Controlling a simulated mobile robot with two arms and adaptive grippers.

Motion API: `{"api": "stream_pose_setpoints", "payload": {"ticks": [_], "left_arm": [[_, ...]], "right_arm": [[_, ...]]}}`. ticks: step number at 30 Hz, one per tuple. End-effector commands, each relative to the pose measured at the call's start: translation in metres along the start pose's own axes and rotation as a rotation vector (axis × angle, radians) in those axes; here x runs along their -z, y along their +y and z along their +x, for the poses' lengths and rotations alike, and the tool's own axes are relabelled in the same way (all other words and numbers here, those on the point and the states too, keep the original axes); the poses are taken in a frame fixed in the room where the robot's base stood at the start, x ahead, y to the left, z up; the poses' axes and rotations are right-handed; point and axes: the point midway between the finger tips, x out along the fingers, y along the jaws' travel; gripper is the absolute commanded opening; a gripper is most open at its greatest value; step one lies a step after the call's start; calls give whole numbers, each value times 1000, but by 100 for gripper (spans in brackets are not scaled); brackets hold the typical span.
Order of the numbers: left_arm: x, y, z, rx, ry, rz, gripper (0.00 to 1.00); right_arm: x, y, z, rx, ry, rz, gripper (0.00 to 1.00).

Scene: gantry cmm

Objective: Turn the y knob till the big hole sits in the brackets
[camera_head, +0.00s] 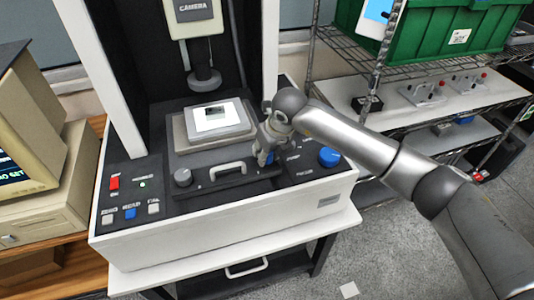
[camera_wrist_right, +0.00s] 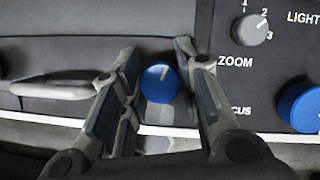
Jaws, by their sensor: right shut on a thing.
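A small blue knob (camera_wrist_right: 160,84) with a pale pointer line sits between the fingers of my right gripper (camera_wrist_right: 160,75); no y label is readable on it. In the head view my right gripper (camera_head: 265,150) reaches down onto the front panel, shut on this knob, which shows there only as a bit of blue. A pale square plate (camera_head: 230,118) lies on the stage under the camera head (camera_head: 203,79). The screen (camera_head: 12,177) is cut off at the left edge; I see neither the big hole nor the brackets. My left gripper is out of view.
A grey knob (camera_head: 182,177) and a stage handle (camera_head: 228,170) lie left of my gripper. A large blue knob (camera_head: 329,157) by the FOCUS label and a grey zoom knob (camera_wrist_right: 251,29) lie to its right. A wire rack with a green crate (camera_head: 430,40) stands behind right.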

Motion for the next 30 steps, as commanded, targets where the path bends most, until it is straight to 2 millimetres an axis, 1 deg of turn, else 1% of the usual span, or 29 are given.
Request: {"api": "stream_pose_setpoints", "payload": {"ticks": [11, 12, 16, 26, 29, 30], "left_arm": [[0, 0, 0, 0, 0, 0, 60], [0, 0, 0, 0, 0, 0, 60], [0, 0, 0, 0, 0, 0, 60], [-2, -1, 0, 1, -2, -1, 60], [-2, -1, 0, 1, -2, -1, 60], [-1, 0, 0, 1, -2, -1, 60]], "right_arm": [[0, 0, -1, 2, 0, 3, 6], [0, 0, -1, 2, 0, 3, 35], [0, 0, -1, 1, 0, 2, 51], [0, 0, -2, 1, 0, 2, 51], [-1, 0, -10, 1, -2, 1, 51], [-1, 0, -16, 1, -3, 1, 51]]}}
